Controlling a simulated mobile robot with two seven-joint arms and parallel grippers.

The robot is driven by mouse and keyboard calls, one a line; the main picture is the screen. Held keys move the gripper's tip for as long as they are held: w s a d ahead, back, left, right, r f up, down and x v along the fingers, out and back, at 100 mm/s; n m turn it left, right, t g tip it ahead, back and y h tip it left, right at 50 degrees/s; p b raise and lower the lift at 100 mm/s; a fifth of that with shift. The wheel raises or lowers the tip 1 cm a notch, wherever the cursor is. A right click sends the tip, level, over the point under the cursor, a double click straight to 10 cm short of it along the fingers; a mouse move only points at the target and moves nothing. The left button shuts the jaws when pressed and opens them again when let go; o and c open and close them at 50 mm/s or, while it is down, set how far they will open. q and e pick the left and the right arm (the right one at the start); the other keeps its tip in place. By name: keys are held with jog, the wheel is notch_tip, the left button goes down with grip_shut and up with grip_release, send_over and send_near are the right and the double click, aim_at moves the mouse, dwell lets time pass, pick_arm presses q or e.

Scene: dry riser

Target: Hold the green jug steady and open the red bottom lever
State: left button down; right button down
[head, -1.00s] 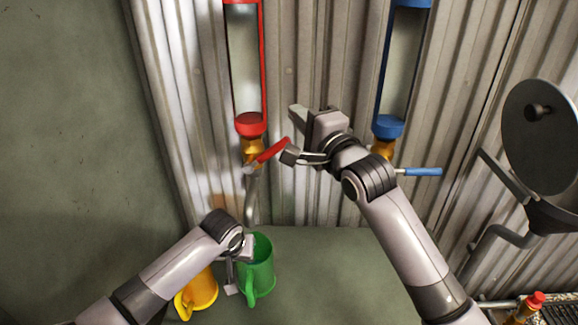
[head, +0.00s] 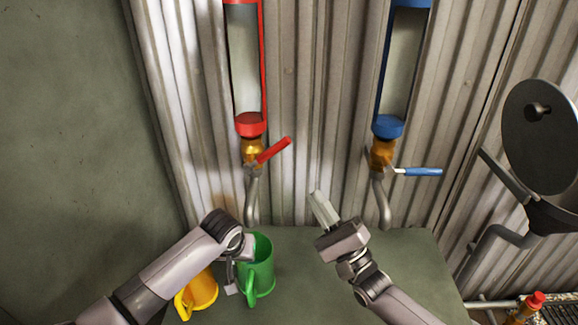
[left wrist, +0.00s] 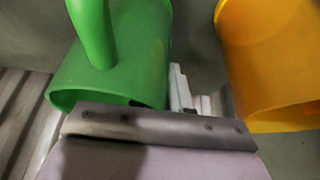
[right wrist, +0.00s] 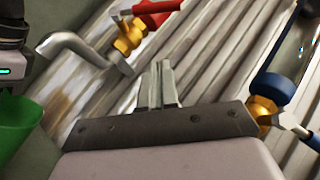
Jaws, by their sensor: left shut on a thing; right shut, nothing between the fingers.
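The green jug (head: 262,272) stands upright below the red tube's spout, and it also fills the left of the left wrist view (left wrist: 130,50). My left gripper (head: 240,270) is shut on the jug's side, between it and the yellow jug; the fingers are partly hidden. The red bottom lever (head: 274,150) slants up to the right from the brass valve under the red tube. My right gripper (head: 320,208) is shut and empty, below and right of the lever, apart from it. In the right wrist view the red lever (right wrist: 155,7) shows at the top.
A yellow jug (head: 200,292) stands close left of the green one. A blue tube with a blue lever (head: 422,172) is on the right. Corrugated metal wall (head: 310,90) stands behind. A dark round dish (head: 540,135) is at far right.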

notch_tip(320, 180, down, 2)
jog(key=s+d+y, duration=0.1)
jog(key=s+d, duration=0.1)
send_near(273, 150)
jog(key=w+a+r, duration=0.2)
jog(key=w+r, duration=0.1)
jog(key=w, duration=0.2)
jog(key=shift+w+a, duration=0.1)
jog(key=shift+w, duration=0.05)
dwell(0.4)
